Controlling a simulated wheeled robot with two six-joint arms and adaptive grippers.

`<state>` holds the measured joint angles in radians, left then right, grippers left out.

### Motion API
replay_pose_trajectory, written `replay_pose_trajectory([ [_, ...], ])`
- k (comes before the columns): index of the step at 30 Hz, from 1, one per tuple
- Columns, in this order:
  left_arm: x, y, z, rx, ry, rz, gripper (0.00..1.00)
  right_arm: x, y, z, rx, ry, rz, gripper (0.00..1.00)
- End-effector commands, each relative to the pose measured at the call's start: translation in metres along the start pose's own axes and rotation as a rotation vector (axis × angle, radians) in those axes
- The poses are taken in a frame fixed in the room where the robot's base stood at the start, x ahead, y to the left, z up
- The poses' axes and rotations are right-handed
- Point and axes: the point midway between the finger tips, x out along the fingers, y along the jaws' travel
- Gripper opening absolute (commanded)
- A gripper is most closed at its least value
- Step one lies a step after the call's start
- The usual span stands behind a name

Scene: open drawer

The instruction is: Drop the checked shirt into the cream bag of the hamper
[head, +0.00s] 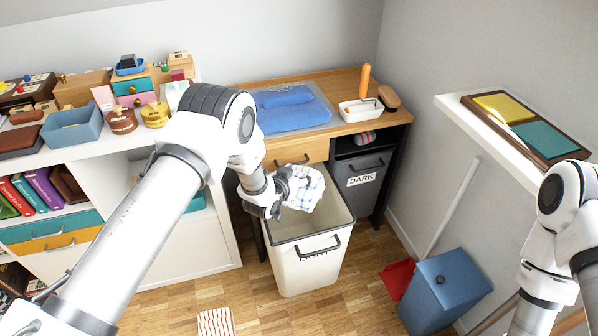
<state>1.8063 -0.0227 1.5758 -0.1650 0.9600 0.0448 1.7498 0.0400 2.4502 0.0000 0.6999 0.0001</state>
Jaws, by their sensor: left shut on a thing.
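The checked shirt (306,188) is a crumpled white cloth with dark thin lines. My left gripper (282,196) is shut on it and holds it over the open top of the cream bag (310,272), near its back left part. The cream bag has a dark handle and a partly hidden label on its front, and it is pulled out from under the wooden-topped hamper (345,88). The gripper and shirt hide part of the bag's rim and opening. My right arm shows at the right edge, but its gripper is out of view.
A dark bag (365,190) labelled DARK sits in the hamper to the right. A folded blue cloth (290,108) and a white caddy (360,110) lie on top. A blue bin (440,290) stands at right. A striped cloth (216,321) lies on the floor.

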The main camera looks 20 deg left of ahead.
Motion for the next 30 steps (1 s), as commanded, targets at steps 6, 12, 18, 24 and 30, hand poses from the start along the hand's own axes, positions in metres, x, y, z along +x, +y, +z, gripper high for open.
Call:
replay_pose_trajectory([
  [6, 0.011, 0.000, 0.031, -0.001, -0.005, 0.000, 0.00, 0.024, 0.000, 0.000, 0.000, 0.000, 0.000, 0.40],
  [12, 0.011, 0.000, 0.032, -0.001, -0.007, 0.000, 0.00, 0.023, 0.000, 0.000, 0.000, 0.000, 0.000, 0.40],
  [18, 0.011, 0.001, 0.032, -0.001, -0.008, 0.000, 0.94, 0.023, 0.000, 0.000, 0.000, 0.001, 0.000, 0.40],
  [24, 0.011, 0.001, 0.033, -0.001, -0.009, 0.000, 0.94, 0.023, 0.000, 0.000, 0.000, 0.001, 0.000, 0.40],
  [30, 0.003, 0.000, 0.033, -0.002, -0.011, 0.000, 0.94, 0.023, 0.000, 0.000, 0.000, 0.000, 0.000, 0.40],
])
